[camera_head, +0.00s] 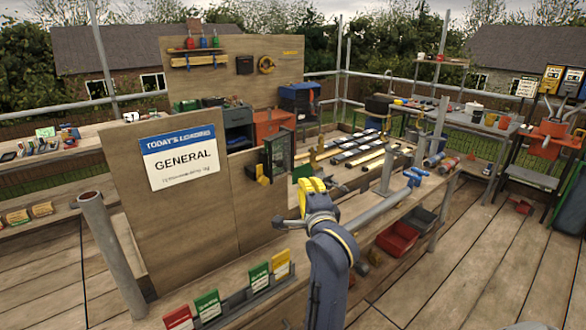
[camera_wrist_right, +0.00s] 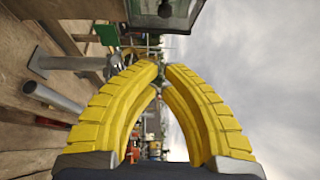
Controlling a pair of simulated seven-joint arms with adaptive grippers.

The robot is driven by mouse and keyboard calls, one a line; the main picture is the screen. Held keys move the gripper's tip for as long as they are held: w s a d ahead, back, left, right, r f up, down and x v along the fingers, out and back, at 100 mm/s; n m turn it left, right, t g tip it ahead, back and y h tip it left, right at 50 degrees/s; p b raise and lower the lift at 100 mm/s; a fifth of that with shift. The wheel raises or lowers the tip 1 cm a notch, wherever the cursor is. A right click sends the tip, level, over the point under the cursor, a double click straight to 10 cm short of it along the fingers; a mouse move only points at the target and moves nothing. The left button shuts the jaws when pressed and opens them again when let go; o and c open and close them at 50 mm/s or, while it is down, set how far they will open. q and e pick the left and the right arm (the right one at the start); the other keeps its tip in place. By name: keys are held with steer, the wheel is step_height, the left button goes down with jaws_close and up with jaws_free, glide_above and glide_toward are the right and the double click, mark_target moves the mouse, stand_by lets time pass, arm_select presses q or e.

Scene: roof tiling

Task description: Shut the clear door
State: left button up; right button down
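A dark-edged panel that looks like the clear door (camera_head: 279,153) stands upright at the right edge of the plywood board, at an angle to it. Small yellow and dark parts sit at its left. My right gripper (camera_head: 313,187) has yellow ribbed fingers and is in front of and below the panel in the head view, apart from it. In the right wrist view my right gripper (camera_wrist_right: 160,66) has its fingertips together with nothing visible between them. My left gripper is not in view.
The plywood board (camera_head: 215,205) bears a sign reading GENERAL (camera_head: 178,159). A grey pipe rail (camera_head: 385,207) runs right of my right arm. Colored cards (camera_head: 207,304) stand along the front edge. A workbench with tile strips (camera_head: 352,150) lies behind.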

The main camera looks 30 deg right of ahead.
mark_target(281, 158)
steer(key=w+d, duration=0.1)
steer(key=w, duration=1)
steer(key=shift+d+r, duration=0.3)
steer(key=shift+d, duration=0.1)
